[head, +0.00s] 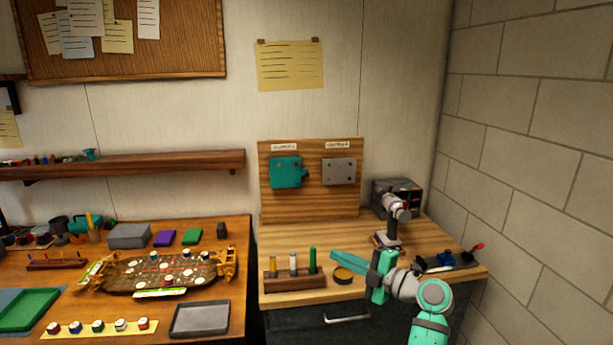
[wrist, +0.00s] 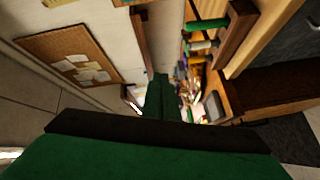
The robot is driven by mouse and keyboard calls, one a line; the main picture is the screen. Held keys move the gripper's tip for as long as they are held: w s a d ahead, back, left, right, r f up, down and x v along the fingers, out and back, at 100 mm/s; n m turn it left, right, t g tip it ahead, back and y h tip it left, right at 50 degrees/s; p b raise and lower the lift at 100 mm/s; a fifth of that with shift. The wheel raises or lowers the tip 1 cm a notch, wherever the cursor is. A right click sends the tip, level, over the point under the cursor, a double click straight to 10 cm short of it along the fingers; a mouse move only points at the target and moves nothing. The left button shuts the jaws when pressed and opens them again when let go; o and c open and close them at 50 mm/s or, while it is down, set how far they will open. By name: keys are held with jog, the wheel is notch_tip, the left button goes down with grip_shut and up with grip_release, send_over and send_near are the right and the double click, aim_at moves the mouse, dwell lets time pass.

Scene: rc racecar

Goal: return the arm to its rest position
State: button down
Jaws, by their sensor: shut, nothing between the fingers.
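My teal and grey arm (head: 405,285) reaches in from the lower right of the head view, over the right workbench. My gripper (head: 335,254) points left, above the bench top near the peg holder. Its fingers are together and empty. In the wrist view the green fingers (wrist: 161,90) extend away from the dark bracket, with nothing between them. The gap between gripper and bench top is hard to judge.
An upright board (head: 310,207), a jointed grey device (head: 388,237) and a dark box (head: 411,192) stand behind. A block wall (head: 540,130) bounds the right.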

jog(key=s+a+f+m+t+h, duration=0.1)
jog(key=s+f+m+h, duration=0.15)
jog(key=f, duration=0.55)
jog(key=s+a+f+m+h, duration=0.15)
jog(key=f+m, duration=0.25)
jog(key=f, duration=0.4)
jog(key=s+a+f+m+t+h, duration=0.15)
jog(key=f+m, duration=0.25)
jog(key=f, duration=0.4)
jog(key=s+a+f+m+h, duration=0.2)
jog(key=s+f+m+h, duration=0.35)
jog(key=s+f, duration=0.95)
jog(key=s+a+m+h, duration=0.15)
jog(key=s+m, duration=0.45)
jog(key=s, duration=1.6)
jog(key=s+a+r+m+t, duration=0.1)
jog(key=s+r+m, duration=0.1)
jog(key=s+r, duration=1.1)
jog(key=s, duration=0.3)
jog(key=shift+s+a, duration=0.2)
jog(key=shift+a, duration=0.2)
